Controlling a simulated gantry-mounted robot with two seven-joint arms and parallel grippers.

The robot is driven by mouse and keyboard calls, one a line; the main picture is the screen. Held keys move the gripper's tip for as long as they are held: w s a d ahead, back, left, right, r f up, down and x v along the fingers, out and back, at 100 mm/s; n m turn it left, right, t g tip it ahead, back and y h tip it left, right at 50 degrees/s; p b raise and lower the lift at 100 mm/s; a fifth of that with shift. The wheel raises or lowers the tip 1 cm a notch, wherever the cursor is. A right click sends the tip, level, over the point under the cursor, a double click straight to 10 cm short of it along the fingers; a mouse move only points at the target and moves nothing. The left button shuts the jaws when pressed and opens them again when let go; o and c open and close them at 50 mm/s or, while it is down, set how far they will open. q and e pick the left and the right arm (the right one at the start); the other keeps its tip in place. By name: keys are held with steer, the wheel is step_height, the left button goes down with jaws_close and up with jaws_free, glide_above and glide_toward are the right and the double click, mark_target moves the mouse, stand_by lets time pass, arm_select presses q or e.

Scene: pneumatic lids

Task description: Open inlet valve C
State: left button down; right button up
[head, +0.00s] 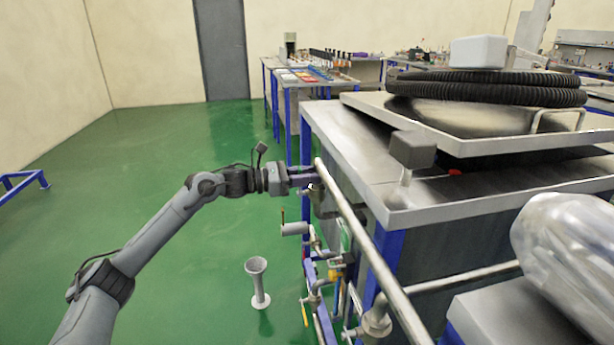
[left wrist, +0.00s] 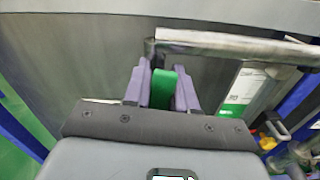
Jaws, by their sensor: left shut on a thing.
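In the left wrist view the purple fingers of this gripper (left wrist: 164,88) are shut on a green handle (left wrist: 164,92). Its lower part is hidden by the gripper body. No letter shows on it, so I cannot tell from a label whether it is inlet valve C. My right gripper is not in view.
A steel-topped bench (head: 345,140) with blue legs stands at the right, with black coiled hose (head: 485,90) on it. Several valves and small pipes hang below the pale pipe. A grey pedestal (head: 258,282) stands on the green floor. The floor at left is mostly clear.

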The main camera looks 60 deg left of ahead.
arm_select(q)
steer(key=shift+w+a+n+p, duration=0.15)
steer(key=shift+a+n+p, duration=0.2)
steer(key=shift+n+p, duration=0.55)
steer(key=c, duration=1)
jaws_free()
steer(key=p+v, duration=0.4)
steer(key=v, duration=0.7)
